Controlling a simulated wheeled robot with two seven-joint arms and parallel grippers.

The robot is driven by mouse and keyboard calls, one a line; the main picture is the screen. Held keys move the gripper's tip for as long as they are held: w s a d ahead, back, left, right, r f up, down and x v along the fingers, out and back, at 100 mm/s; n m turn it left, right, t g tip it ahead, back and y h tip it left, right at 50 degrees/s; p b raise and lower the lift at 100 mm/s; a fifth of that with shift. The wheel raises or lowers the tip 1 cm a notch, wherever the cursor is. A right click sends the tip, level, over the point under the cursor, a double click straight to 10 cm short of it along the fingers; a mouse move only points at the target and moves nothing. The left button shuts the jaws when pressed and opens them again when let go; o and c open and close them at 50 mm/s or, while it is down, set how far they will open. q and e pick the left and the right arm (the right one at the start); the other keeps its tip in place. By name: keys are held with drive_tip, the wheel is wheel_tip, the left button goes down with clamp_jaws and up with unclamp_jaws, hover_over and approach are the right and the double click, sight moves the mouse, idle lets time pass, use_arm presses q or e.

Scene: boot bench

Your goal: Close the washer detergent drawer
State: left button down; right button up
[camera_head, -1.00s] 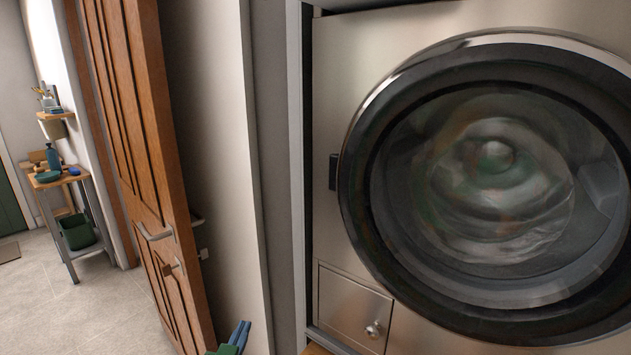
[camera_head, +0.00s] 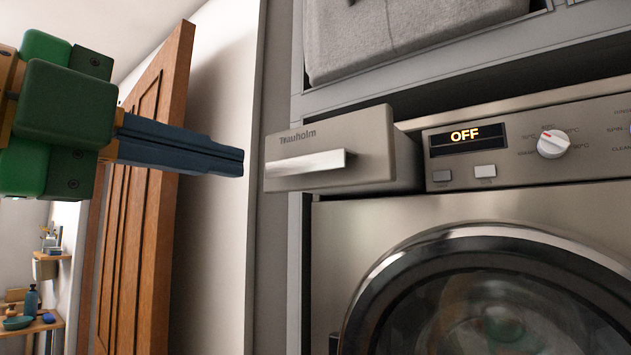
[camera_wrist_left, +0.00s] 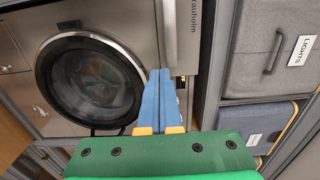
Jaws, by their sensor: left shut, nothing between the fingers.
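The detergent drawer (camera_head: 335,150) sticks out from the top left of the washer (camera_head: 345,225), pulled open, with a pale bar handle (camera_head: 305,164) on its front. My left gripper (camera_head: 242,163) is shut and empty. Its blue fingers point right at the drawer front, with a small gap showing in the head view. In the left wrist view the fingers (camera_wrist_left: 165,75) reach up toward the drawer front (camera_wrist_left: 188,35) and its handle (camera_wrist_left: 169,30); contact cannot be told there. My right gripper is not in view.
The washer's display (camera_head: 467,138) reads OFF, beside a dial (camera_head: 553,143). A grey fabric bin (camera_head: 400,40) sits on the shelf above. A wooden door (camera_head: 145,190) stands open at the left. A wall edge (camera_head: 230,240) runs left of the washer.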

sight(318, 184)
use_arm(q)
drive_tip(key=p+x, duration=0.7)
drive_tip(key=x, duration=0.7)
drive_tip(key=shift+w+d+f, duration=0.2)
drive_tip(key=shift+w, duration=0.05)
